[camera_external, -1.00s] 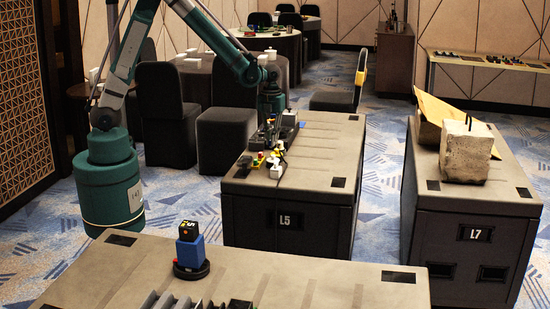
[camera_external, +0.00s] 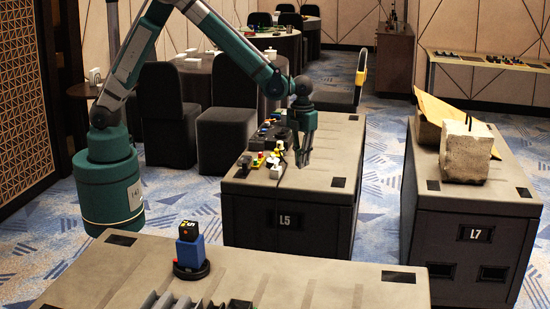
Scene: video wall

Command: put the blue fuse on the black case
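My gripper (camera_external: 303,161) points down over the right side of the small items on the L5 cabinet. Its fingertips are close to the cabinet top, and their gap is too small to make out. A dark case-like object (camera_external: 276,131) lies on the L5 cabinet, to the left of my gripper and partly hidden by it. I cannot tell the blue fuse for certain among the small parts there. A blue block (camera_external: 190,252) with a black cube (camera_external: 188,230) on top stands on a round black base on the front cabinet, away from my gripper.
The L7 cabinet (camera_external: 475,197) at the right bears a rough stone block (camera_external: 466,151) and a tan panel (camera_external: 438,110). Grey slotted pieces (camera_external: 165,302) stand on the front cabinet.

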